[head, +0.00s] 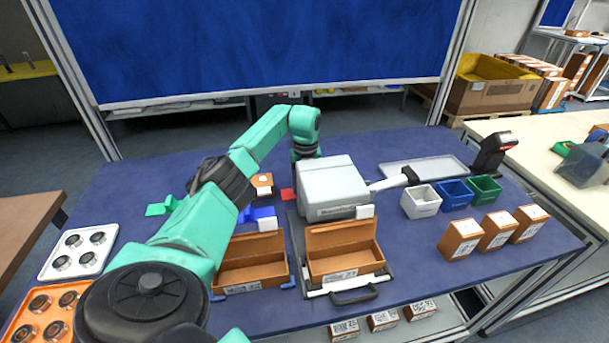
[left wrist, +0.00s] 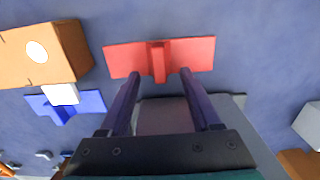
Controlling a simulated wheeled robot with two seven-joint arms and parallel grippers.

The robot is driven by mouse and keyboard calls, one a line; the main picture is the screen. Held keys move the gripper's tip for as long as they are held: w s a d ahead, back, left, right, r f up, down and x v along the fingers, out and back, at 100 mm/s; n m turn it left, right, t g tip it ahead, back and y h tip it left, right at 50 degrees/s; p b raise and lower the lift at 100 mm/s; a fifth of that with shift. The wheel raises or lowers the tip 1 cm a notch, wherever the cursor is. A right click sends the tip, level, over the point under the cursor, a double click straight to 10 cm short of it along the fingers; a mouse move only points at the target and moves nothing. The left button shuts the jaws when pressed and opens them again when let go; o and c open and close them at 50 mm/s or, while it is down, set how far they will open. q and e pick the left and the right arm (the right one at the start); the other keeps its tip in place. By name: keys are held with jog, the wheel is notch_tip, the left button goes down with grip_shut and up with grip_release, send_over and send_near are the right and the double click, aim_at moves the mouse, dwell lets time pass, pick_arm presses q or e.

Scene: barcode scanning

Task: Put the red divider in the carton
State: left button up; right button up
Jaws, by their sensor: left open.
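The red divider (left wrist: 190,58) lies on the blue table in the left wrist view, a flat plate with a raised fin in its middle. In the head view only a small part of the red divider (head: 287,194) shows beside the grey machine. My left gripper (left wrist: 159,75) is open, its two fingers pointing toward the divider on either side of the fin; contact cannot be told. In the head view its fingers are hidden behind the grey machine. Two open brown cartons stand at the front, a left carton (head: 250,284) and a right carton (head: 343,262); their visible insides look empty.
The grey machine (head: 333,190) stands close beside the divider. A blue divider (left wrist: 85,103), a brown box (left wrist: 45,55) and a green divider (head: 160,208) lie to the left. Small bins (head: 421,203) and several brown boxes (head: 497,232) stand at the right.

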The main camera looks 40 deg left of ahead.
pick_arm(q)
jog(key=shift+f, duration=0.55)
grip_shut()
jog(key=shift+r, duration=0.15)
